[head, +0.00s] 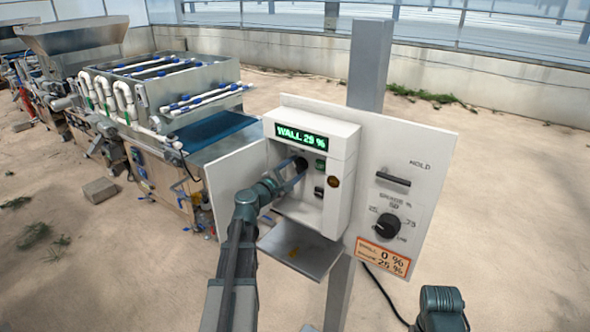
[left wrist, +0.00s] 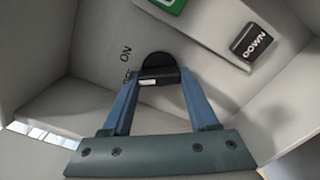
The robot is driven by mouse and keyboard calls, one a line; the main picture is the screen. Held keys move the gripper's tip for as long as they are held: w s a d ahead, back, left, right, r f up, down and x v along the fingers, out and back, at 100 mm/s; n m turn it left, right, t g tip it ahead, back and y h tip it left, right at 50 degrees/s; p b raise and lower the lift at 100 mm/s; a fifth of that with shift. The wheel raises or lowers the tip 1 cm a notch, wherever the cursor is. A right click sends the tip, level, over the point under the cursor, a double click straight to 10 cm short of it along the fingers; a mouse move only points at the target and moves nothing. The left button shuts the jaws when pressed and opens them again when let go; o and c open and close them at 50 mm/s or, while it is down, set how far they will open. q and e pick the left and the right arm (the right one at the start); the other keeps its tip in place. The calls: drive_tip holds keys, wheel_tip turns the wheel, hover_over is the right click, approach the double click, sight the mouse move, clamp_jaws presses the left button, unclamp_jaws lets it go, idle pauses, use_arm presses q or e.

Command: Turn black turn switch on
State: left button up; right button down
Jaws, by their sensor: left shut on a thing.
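The black turn switch (left wrist: 158,66) is on the grey panel in the left wrist view, beside the printed word ON and a second label partly covered by a finger. A white mark shows on the knob's near edge. My left gripper (left wrist: 159,84) is shut on the switch, one blue finger on each side. In the head view my left gripper (head: 297,172) reaches into the white control box (head: 338,189), and the switch is mostly hidden there. My right gripper is not in view; only a part of my right arm shows at the bottom right.
The box has a WALL 29 % display (head: 301,137), a green button (head: 320,164) and a black DOWN button (left wrist: 254,41). Its door (head: 232,186) stands open at left. A black dial (head: 387,227) and slot handle (head: 393,179) are on the panel at right.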

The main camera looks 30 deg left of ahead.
use_arm(q)
drive_tip(key=m, duration=0.6)
drive_tip(key=shift+m, duration=0.4)
idle(0.4)
drive_tip(key=o, duration=1.4)
drive_tip(key=shift+r, duration=0.1)
drive_tip(key=shift+s, duration=0.1)
drive_tip(key=s, duration=0.9)
drive_tip(key=s+a, duration=0.1)
drive_tip(key=s, duration=0.3)
drive_tip(key=shift+s, duration=0.3)
